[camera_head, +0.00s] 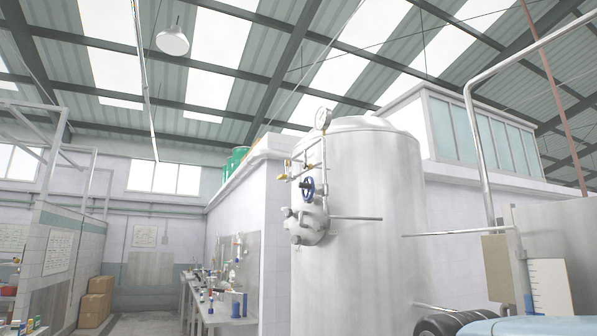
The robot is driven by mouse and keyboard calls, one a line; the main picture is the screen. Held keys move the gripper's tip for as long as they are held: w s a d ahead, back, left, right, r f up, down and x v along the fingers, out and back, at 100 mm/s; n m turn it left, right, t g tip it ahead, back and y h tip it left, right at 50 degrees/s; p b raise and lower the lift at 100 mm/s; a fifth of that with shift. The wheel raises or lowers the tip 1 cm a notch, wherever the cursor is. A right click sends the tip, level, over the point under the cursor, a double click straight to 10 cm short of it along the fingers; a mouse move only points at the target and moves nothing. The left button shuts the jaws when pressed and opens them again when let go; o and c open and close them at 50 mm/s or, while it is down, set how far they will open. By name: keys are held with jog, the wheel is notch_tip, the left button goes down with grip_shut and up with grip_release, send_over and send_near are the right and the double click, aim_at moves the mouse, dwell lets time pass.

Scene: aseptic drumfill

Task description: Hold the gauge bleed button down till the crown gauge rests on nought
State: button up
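A tall pale metal tank (375,220) stands right of the middle. A round white-faced gauge (322,118), likely the crown gauge, sits at the tank's upper left edge, on thin pipework (325,155). Its needle and numbers are too small to read. Below it are small yellow fittings (283,177), a blue handwheel (307,189) and a rounded metal valve body (306,222). I cannot make out which part is the bleed button. My gripper is not in view.
A metal pipe (369,218) juts from the tank's front; another (455,233) runs at right. Black tyre-like rings (450,322) and a light blue rounded surface (545,326) lie low right. A cluttered bench (203,308) and cardboard boxes (97,299) stand left, with open floor (133,325) between.

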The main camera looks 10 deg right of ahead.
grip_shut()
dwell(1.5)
